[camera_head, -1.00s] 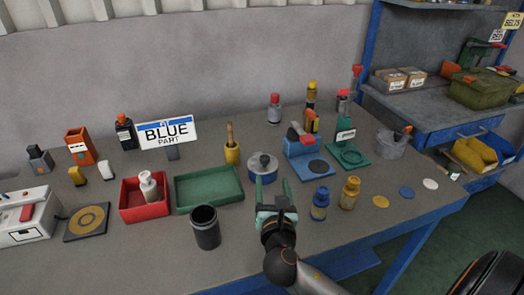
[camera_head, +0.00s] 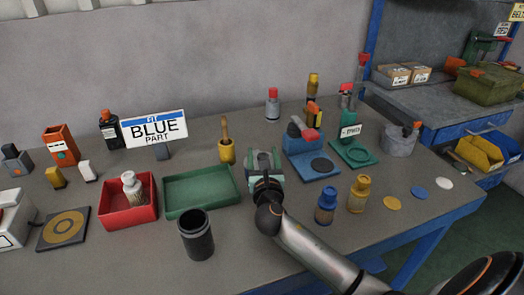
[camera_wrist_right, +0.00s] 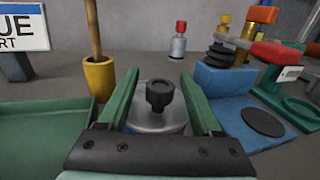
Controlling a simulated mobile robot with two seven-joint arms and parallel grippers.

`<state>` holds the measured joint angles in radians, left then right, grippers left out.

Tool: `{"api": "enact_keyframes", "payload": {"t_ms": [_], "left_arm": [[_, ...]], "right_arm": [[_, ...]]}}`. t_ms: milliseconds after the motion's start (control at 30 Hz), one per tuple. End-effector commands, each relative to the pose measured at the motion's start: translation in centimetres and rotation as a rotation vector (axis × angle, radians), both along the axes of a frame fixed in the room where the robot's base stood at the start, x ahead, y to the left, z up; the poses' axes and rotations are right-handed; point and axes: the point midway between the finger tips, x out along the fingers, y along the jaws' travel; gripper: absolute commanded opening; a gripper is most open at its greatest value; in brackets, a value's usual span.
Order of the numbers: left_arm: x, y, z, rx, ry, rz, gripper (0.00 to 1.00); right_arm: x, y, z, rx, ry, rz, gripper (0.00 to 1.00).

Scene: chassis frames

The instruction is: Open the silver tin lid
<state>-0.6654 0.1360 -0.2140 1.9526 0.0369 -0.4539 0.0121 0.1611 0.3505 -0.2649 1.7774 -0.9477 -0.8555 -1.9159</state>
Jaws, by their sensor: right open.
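The silver tin's lid (camera_wrist_right: 150,121) with its black knob (camera_wrist_right: 160,95) shows in the wrist view, between the green fingers of my right gripper. The fingers stand apart on either side of the knob, and no contact with it can be seen. In the head view my right gripper (camera_head: 264,155) covers most of the tin. The tin's lower body is hidden in both views. My left gripper is not in view.
A green tray (camera_head: 203,207) and a yellow pot with a stick (camera_head: 227,151) stand left of the tin. A blue stand (camera_head: 312,164) is to its right. A black cup (camera_head: 196,236) and blue and yellow bottles (camera_head: 326,206) stand nearer the front.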

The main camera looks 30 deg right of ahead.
Motion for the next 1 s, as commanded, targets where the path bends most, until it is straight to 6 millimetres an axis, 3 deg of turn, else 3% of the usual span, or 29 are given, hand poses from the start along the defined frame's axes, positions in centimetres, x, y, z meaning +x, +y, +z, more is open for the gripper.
{"api": "enact_keyframes", "payload": {"t_ms": [200, 533, 1000], "left_arm": [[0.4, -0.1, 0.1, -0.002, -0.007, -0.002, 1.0], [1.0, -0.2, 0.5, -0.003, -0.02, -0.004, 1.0], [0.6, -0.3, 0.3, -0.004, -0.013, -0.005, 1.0]], "right_arm": [[1.8, -1.0, 0.0, 0.0, 0.0, -0.001, 0.66], [2.0, -1.1, 0.0, 0.0, 0.0, 0.0, 0.65], [2.0, -1.1, 0.0, 0.0, 0.0, 0.0, 0.12]]}}
